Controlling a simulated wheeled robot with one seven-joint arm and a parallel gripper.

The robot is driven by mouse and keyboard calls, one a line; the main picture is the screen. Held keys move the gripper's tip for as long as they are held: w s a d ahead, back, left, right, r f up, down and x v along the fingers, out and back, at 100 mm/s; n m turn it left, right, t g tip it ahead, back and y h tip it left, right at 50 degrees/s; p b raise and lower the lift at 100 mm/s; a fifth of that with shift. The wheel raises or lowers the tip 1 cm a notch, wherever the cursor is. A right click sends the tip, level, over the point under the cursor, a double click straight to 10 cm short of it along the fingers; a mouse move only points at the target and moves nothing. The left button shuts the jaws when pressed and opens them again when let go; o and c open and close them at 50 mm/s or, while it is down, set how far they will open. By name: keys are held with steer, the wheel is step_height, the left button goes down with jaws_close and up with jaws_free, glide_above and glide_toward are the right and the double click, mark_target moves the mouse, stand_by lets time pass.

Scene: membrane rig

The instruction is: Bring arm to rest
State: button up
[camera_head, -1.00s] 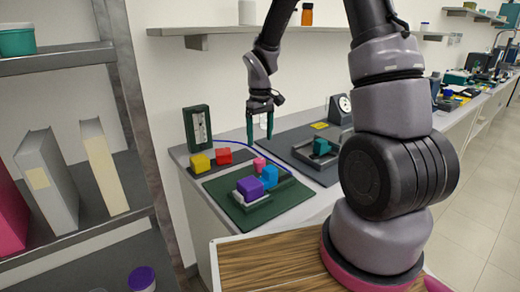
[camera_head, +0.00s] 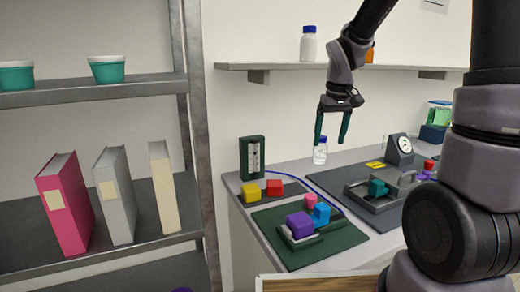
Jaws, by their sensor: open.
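My gripper (camera_head: 332,128) is open, with its two teal fingers pointing down and nothing between them. It hangs in the air in front of the wall, below the wall shelf. In the picture it is above the bench, near a small clear bottle with a blue cap (camera_head: 320,150). My arm (camera_head: 355,45) reaches down to it from the upper right. The bottle appears just below and left of the fingertips; I cannot tell the distance in depth.
A green mat (camera_head: 290,262) bears a rig with purple (camera_head: 299,225), blue (camera_head: 321,214) and pink (camera_head: 310,200) parts. Yellow (camera_head: 251,191) and red (camera_head: 274,187) blocks lie behind it. A dark gauge panel (camera_head: 252,158) stands at the back. A shelf unit (camera_head: 100,92) with binders is at left.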

steer(key=s+d+r+m+t+y, duration=0.1)
steer(key=s+d+r+m+t, duration=0.2)
steer(key=s+r, duration=1.1)
steer(key=s+m+t, duration=0.2)
steer(key=s+m, duration=0.1)
steer(key=shift+r+y, duration=0.2)
steer(key=shift+y, duration=0.1)
